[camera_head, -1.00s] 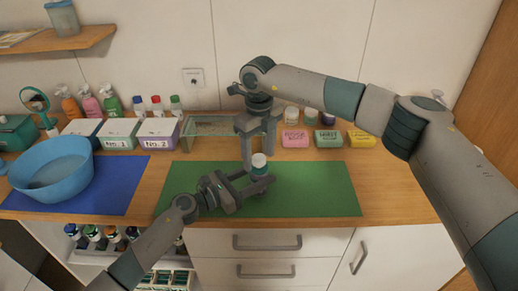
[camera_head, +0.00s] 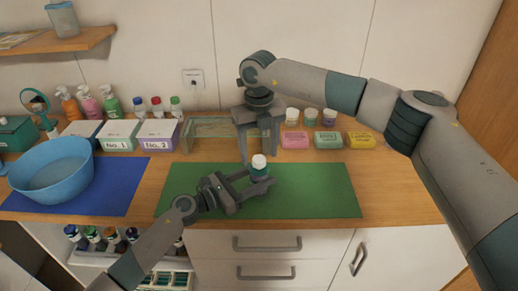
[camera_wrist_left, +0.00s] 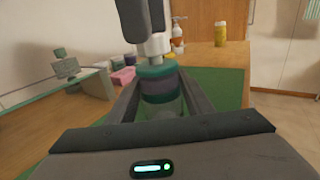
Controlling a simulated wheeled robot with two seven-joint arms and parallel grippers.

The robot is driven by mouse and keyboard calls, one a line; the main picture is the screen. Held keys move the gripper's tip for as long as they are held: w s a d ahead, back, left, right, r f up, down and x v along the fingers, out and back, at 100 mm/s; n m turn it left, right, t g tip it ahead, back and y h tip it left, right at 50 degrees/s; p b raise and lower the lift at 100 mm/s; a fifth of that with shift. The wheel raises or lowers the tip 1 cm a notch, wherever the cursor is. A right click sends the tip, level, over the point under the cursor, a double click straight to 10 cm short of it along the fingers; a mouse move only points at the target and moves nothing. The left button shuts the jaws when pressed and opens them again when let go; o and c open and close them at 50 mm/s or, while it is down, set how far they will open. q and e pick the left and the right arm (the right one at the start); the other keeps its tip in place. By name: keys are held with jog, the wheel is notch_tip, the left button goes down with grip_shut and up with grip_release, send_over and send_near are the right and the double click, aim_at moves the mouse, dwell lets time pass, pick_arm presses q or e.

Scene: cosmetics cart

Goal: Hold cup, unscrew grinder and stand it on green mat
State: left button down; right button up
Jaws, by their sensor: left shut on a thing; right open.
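The cup (camera_head: 259,173), a small vessel with dark teal bands, stands on the green mat (camera_head: 320,190). My left gripper (camera_head: 262,180) is shut on it from the left side; the cup also shows between its fingers in the left wrist view (camera_wrist_left: 160,85). The white-topped grinder (camera_head: 259,161) sits upright on the cup, and its white part also shows in the left wrist view (camera_wrist_left: 156,46). My right gripper (camera_head: 257,156) is open, pointing down, just above and behind the grinder. Its fingers partly hide the grinder's top in the left wrist view.
A blue bowl (camera_head: 50,170) stands on a blue mat (camera_head: 122,185) at the left. Boxes, bottles and soap packs, including a pink one (camera_head: 294,141), line the back. The green mat's right half is clear.

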aim_at(259, 170)
jog(key=shift+f, duration=3.75)
jog(key=c, duration=1.1)
jog(key=shift+o, duration=0.2)
jog(key=n, duration=0.6)
jog(key=shift+n, duration=0.4)
jog(key=o, duration=1.2)
jog(key=shift+c, duration=0.2)
